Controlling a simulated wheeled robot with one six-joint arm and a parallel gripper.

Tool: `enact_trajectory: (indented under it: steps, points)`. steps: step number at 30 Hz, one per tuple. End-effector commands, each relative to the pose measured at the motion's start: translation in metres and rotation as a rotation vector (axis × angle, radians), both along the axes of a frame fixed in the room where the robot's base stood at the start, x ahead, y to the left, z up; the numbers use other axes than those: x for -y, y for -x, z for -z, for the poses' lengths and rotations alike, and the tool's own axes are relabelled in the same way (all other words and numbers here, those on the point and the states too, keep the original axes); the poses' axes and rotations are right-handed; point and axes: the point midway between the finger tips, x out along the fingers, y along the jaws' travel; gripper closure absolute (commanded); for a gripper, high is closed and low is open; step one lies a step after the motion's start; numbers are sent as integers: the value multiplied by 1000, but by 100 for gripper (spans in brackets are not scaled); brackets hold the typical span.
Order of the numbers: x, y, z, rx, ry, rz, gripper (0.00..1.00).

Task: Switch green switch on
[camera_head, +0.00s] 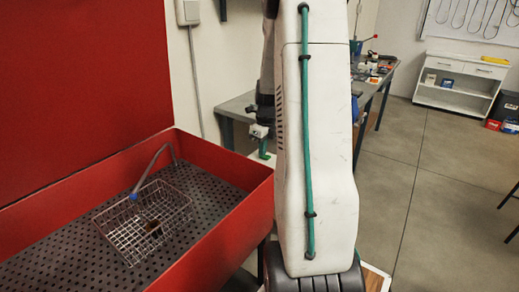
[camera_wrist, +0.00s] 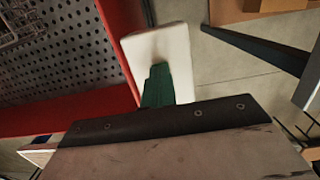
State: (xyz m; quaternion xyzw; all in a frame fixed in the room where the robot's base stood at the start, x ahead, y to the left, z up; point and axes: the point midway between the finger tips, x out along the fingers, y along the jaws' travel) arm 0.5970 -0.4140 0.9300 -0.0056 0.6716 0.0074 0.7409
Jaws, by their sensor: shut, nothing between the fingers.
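My gripper (camera_head: 264,152) shows in the head view just left of my white arm, beyond the right rim of the red basin. In the wrist view its green fingers (camera_wrist: 159,72) are together and empty. They point at a pale white panel (camera_wrist: 178,40) beside the red rim, and a faint shadow falls on the panel. I cannot tell whether the fingertips touch it. I cannot make out a green switch apart from the green fingers; it may be hidden behind them.
The red basin (camera_head: 232,228) at left holds a wire basket (camera_head: 122,240) and a bent tube with a blue joint (camera_head: 133,197). A grey workbench (camera_head: 235,106) stands behind. A white shelf unit (camera_head: 459,83) is at the far right.

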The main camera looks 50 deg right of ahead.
Motion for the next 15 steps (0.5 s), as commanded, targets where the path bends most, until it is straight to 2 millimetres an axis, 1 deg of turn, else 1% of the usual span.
enact_trajectory:
  steps: [5, 15]
  points:
    - [1, 4, 2, -5, -2, 2, 100]
    - [0, 17, -1, -4, -2, 1, 100]
